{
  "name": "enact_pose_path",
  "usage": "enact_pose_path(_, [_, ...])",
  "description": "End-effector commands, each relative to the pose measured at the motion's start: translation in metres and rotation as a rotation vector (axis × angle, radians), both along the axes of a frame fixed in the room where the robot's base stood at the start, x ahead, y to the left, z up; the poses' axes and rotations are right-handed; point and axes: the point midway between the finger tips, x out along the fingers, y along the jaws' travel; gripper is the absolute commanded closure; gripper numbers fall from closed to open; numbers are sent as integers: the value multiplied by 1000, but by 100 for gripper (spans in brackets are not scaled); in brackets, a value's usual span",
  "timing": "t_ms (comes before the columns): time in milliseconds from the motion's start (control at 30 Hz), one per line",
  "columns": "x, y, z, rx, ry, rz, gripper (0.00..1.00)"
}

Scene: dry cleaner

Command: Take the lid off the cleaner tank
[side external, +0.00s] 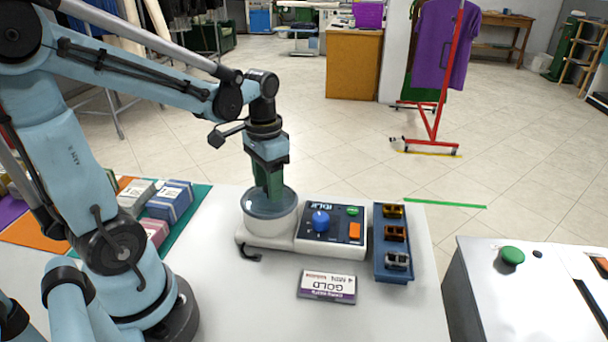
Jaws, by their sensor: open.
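The cleaner tank (268,228) is a white round body with a hook-shaped black part at its front left. Its clear, bluish lid (252,206) sits on top. My gripper (270,198) points straight down over the middle of the lid, with green fingers at the lid's top. The fingers hide the lid's centre, so I cannot tell whether they touch it or have a handle between them. The jaws are open. A control panel (312,236) with a blue knob, a green button and an orange button joins the tank on its right.
A blue tray (379,262) with several small clips stands right of the panel. A purple-and-white "GOLD" card (327,286) lies in front. Boxes (168,202) sit on coloured mats at left. A separate counter with a green button (512,255) is at right.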

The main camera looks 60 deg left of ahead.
Motion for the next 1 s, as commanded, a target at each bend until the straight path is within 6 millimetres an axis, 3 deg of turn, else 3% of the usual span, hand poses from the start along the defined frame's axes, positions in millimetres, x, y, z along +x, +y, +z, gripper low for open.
enact_pose_path(167, [0, 0, 0, 0, 0, 0, 50])
enact_pose_path(500, [0, 0, 0, 0, 0, 0, 100])
enact_pose_path(1000, [0, 0, 9, 0, 0, 0, 100])
